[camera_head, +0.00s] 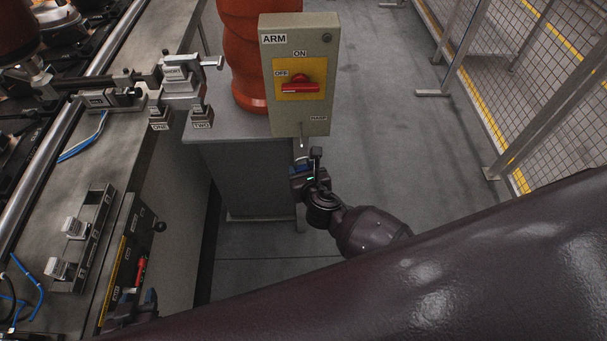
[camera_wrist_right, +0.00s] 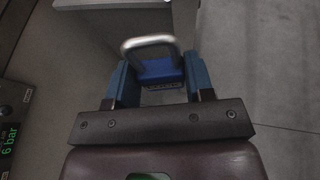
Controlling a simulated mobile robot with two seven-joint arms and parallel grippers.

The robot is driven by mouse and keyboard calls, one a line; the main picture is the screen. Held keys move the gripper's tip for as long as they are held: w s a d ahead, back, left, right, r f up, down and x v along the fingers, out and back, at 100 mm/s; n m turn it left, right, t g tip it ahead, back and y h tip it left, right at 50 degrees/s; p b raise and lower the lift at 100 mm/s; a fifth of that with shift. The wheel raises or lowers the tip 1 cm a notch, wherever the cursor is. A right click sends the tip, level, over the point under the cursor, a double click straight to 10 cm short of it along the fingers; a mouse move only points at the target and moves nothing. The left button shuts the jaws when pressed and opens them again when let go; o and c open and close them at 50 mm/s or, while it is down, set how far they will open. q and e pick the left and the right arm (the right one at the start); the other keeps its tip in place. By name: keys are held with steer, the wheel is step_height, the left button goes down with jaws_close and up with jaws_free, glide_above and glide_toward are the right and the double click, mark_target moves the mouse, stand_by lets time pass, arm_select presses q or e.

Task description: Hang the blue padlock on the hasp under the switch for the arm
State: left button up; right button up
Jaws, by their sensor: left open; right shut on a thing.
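The ARM switch box (camera_head: 300,75) is grey-green, with a red handle (camera_head: 295,84) on a yellow plate marked ON and OFF. Below its HASP label, a small metal hasp (camera_head: 301,137) sticks out at the bottom edge. My right gripper (camera_head: 307,164) is just below the hasp. In the right wrist view, my right gripper (camera_wrist_right: 158,82) is shut on the blue padlock (camera_wrist_right: 160,68), whose metal shackle (camera_wrist_right: 150,42) points away from the jaws. The shackle appears apart from the hasp. My left gripper (camera_head: 137,299) is open at the lower left, partly hidden by my arm.
An orange ribbed column (camera_head: 245,55) stands behind the box on a grey pedestal (camera_head: 255,180). A mesh fence (camera_head: 540,90) stands at right. The floor between is clear.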

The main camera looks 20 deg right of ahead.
steer(key=shift+w+d, duration=0.15)
steer(key=shift+w, duration=0.3)
steer(key=w+d+f+b, duration=0.1)
steer(key=w+d+b, duration=0.1)
steer(key=w, duration=0.5)
steer(key=shift+b, duration=0.55)
steer(key=shift+f, duration=0.15)
stand_by(0.7)
steer(key=o, duration=1.1)
steer(key=p+v, duration=0.1)
steer(key=v, duration=0.9)
steer(key=shift+s+p, duration=0.35)
steer(key=shift+p, duration=0.05)
